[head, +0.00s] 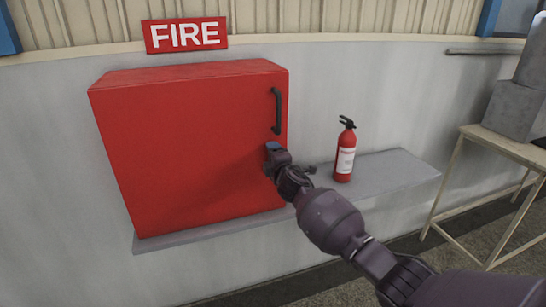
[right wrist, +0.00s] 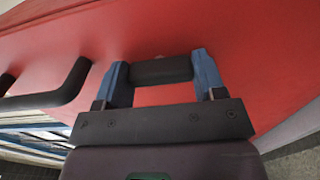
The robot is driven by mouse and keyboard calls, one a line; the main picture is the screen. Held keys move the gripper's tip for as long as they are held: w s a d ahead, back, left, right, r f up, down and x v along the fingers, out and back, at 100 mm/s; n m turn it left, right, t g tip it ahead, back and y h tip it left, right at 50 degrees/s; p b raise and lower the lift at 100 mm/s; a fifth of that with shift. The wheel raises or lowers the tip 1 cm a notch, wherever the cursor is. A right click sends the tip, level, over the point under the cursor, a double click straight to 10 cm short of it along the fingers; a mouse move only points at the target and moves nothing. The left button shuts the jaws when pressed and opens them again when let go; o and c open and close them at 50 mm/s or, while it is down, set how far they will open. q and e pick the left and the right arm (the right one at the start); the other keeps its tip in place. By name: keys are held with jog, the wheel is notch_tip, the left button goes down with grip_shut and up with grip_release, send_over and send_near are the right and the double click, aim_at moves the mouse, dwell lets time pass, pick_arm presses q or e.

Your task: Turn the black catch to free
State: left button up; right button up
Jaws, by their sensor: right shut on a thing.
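The black catch (right wrist: 162,70) shows in the right wrist view as a short dark bar on the red cabinet door (right wrist: 250,45). My right gripper (right wrist: 163,80) has its two blue fingers against the ends of the catch, one on each side, and is shut on it. In the head view my right gripper (head: 274,151) is at the right edge of the red cabinet (head: 190,150), below its black handle (head: 277,110), and hides the catch. The cabinet door is closed. My left gripper is not in view.
A red fire extinguisher (head: 345,152) stands on the grey ledge (head: 395,172) to the right of my gripper. A FIRE sign (head: 186,35) is on the wall above the cabinet. A table (head: 505,146) with grey boxes (head: 514,108) stands at the far right.

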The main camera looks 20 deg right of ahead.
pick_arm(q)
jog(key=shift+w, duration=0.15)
pick_arm(e)
jog(key=o, duration=0.9)
pick_arm(q)
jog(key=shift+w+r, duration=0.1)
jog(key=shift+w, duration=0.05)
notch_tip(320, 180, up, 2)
jog(key=shift+p, duration=0.8)
pick_arm(e)
jog(key=s, duration=1)
jog(key=shift+s+d, duration=0.2)
jog(key=shift+s, duration=0.2)
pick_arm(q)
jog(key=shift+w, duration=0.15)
